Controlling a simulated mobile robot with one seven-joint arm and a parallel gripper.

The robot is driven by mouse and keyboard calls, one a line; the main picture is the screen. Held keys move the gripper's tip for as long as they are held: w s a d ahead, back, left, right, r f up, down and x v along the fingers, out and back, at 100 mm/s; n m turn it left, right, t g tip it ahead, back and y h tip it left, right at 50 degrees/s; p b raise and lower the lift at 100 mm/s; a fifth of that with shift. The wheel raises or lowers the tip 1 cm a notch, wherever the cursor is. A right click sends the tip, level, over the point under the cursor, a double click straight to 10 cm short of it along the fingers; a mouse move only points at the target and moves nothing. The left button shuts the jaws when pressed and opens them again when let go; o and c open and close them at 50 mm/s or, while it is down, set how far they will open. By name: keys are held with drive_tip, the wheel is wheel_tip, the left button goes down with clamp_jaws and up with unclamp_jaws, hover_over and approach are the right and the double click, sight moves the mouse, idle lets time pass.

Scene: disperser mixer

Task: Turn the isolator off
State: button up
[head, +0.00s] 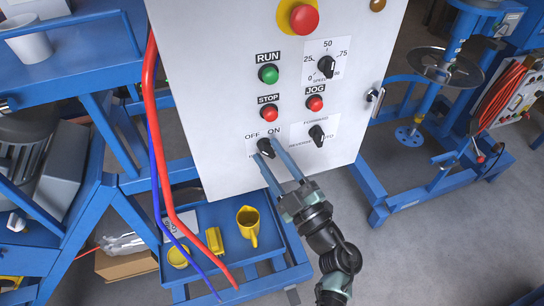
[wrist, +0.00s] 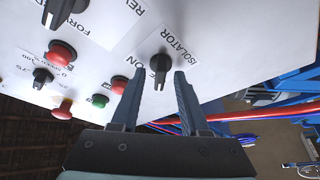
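The isolator knob (head: 264,147) is a black rotary switch low on the white control panel (head: 224,90), under the OFF and ON marks. In the wrist view the knob (wrist: 159,64) lies between my fingertips, with its ISOLATOR label beside it. Its handle appears to point toward the ON mark. My gripper (head: 266,149) is open, with one finger on each side of the knob. In the wrist view a gap shows between the fingers (wrist: 159,76), and I cannot tell whether either touches the knob. The fingers partly hide the label.
Red STOP (head: 268,114) and JOG (head: 315,103) buttons, a green RUN button (head: 268,74) and a black direction knob (head: 317,135) sit nearby. A red hose (head: 156,150) runs down the panel's left. A yellow jug (head: 248,224) stands on the blue shelf below.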

drive_tip(key=b+v, duration=0.3)
drive_tip(key=v, duration=1)
idle(0.4)
